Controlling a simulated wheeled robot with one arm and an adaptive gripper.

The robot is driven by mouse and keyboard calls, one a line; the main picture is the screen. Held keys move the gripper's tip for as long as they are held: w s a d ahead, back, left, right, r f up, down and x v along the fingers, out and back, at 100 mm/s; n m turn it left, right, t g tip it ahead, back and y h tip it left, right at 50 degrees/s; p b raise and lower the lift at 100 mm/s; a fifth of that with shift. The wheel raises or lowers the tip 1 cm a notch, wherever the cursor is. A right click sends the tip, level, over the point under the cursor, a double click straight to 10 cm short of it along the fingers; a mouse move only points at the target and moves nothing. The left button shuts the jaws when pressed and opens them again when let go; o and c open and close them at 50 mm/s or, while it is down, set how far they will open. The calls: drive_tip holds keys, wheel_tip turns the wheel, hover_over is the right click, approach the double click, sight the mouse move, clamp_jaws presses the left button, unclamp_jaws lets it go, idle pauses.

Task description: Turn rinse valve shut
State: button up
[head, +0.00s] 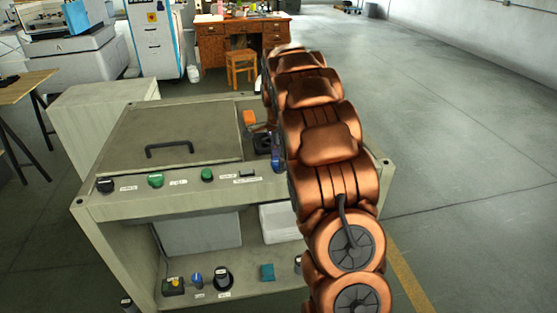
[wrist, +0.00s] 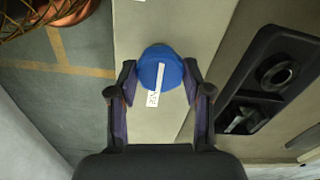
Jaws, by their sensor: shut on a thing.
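The rinse valve appears to be the round blue knob (wrist: 172,77) in the wrist view, on a pale beige panel strip. A white line crosses the knob, tilted slightly from the picture's vertical. A small white label (wrist: 153,98) sits at its lower edge, with lettering too small to read surely. My gripper (wrist: 160,82) has one finger on each side of the knob and is shut on it. In the head view my copper arm hides the gripper and most of the panel's right end.
A dark recessed tray (wrist: 268,85) with a round black part lies right of the knob. In the head view, the bench (head: 210,200) carries a lid with a black handle (head: 170,149), black and green knobs (head: 155,180) and a lower shelf. Open floor (head: 470,150) lies to the right.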

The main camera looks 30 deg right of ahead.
drive_tip(key=shift+m, duration=0.3)
idle(0.4)
drive_tip(key=o, duration=1.2)
drive_tip(key=shift+c, duration=0.2)
drive_tip(key=shift+r, duration=0.1)
wheel_tip(320, 180, up, 12)
